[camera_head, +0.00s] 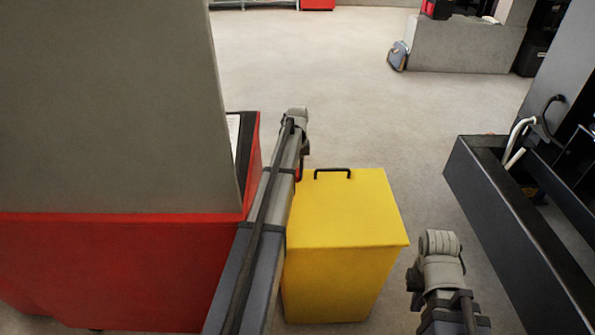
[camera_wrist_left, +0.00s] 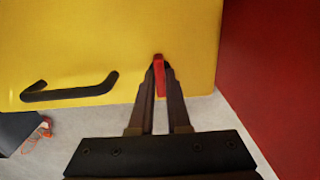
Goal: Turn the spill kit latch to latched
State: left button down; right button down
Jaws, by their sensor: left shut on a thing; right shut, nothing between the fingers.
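The spill kit is a yellow box (camera_head: 345,215) with a black handle on top, standing on the floor in the middle of the head view. Its latch is a small red lever (camera_wrist_left: 159,76) at the box's edge, beside the black handle (camera_wrist_left: 70,92). My left gripper (camera_wrist_left: 158,84) is shut on the red latch, with its two dark fingers on either side of it. In the head view the left arm reaches along the box's left side and mostly hides the latch (camera_head: 299,174). My right gripper (camera_head: 414,283) is low, to the right of the box, shut and empty, partly hidden by its own arm.
A red base with a grey housing (camera_head: 110,270) stands close on the left. A black open-topped bin (camera_head: 510,215) holding tools is on the right. Open grey floor (camera_head: 310,70) lies beyond the box.

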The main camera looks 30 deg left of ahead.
aim_at(297, 172)
pick_arm(q)
jog(key=c, duration=0.9)
grip_release()
jog(key=shift+r, duration=0.15)
notch_tip(297, 172, up, 8)
jog(key=p, duration=0.8)
jog(key=shift+f, duration=0.2)
jog(key=shift+f, duration=0.1)
